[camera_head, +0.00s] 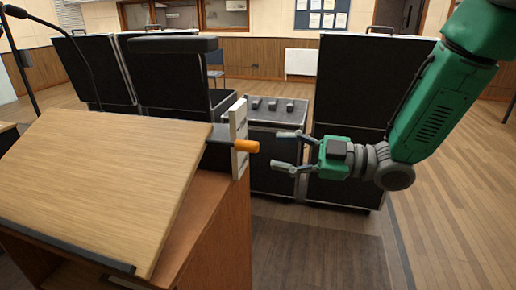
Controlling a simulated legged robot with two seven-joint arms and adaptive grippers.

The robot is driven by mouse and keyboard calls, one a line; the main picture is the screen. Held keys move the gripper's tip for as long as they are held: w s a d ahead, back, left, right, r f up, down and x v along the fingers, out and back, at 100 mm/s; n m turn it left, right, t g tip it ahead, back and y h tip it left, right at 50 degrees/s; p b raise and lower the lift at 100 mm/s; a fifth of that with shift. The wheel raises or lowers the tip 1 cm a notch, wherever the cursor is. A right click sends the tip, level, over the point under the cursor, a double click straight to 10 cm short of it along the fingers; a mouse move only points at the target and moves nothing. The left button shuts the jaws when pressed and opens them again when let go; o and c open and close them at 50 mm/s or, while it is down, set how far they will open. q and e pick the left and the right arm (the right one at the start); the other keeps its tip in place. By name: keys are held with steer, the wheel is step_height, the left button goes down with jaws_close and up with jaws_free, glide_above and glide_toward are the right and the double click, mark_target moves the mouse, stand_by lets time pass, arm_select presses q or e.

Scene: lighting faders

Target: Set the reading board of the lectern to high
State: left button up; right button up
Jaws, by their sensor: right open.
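The lectern (215,245) stands at the left with its tilted wooden reading board (105,165) on top. A dark arm at the board's right edge carries an orange knob (246,146), which sits beside an upright white scale plate (238,122). The markings on the plate are too small to read. My right gripper (274,149) is open, its fingers pointing left toward the orange knob, with a small gap between them; nothing is in it. My left gripper is not in view.
Black cases (345,95) stand behind the lectern. A low case with a grey fader panel (275,112) sits between them, behind my right gripper. A thin microphone stem (80,55) rises at the left. Wooden floor (450,220) is clear at the right.

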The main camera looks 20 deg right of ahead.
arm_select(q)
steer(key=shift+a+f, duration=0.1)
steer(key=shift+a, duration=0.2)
arm_select(e)
steer(key=v, duration=0.3)
steer(key=shift+s+d, duration=0.2)
steer(key=shift+s, duration=0.2)
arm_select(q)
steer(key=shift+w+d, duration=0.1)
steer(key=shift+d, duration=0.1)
arm_select(e)
steer(key=shift+d, duration=0.2)
